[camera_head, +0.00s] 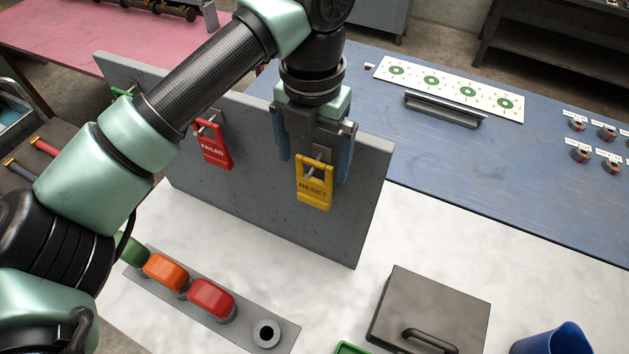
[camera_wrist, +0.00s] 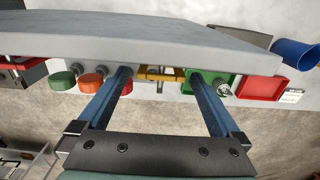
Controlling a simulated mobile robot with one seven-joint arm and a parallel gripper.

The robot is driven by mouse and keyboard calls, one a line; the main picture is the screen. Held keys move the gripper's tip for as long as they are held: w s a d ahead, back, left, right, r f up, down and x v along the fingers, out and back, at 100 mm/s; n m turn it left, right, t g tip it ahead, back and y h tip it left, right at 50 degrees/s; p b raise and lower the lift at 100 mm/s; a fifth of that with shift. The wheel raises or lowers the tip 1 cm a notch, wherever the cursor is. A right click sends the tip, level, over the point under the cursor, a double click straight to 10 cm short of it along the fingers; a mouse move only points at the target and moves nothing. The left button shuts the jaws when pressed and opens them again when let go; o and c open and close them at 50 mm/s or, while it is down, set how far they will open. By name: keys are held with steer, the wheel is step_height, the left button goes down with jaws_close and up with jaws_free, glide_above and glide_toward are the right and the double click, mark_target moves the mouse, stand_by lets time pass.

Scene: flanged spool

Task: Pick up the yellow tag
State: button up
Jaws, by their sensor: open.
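The yellow tag (camera_head: 314,190), marked RESET, hangs on a metal peg on the front of an upright grey panel (camera_head: 270,205). My gripper (camera_head: 315,168) is open and points down at the tag's upper part. One blue finger is on each side of the tag, with a gap. In the wrist view the yellow tag (camera_wrist: 160,73) shows edge-on between the two spread fingertips (camera_wrist: 160,80), a little beyond them. I cannot tell whether anything touches.
A red FAILED tag (camera_head: 212,150) hangs left of the yellow one. A green tag (camera_head: 123,92) is farther left, partly behind my arm. Below the panel are a button strip (camera_head: 247,320), a dark lidded box (camera_head: 405,290) and a blue cup (camera_head: 553,342).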

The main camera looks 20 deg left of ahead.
mark_target(314, 184)
steer(key=shift+d+f+p, duration=0.1)
steer(key=shift+f+p, duration=0.85)
steer(key=shift+f, duration=1.15)
steer(key=shift+c, duration=0.2)
steer(key=c, duration=1.2)
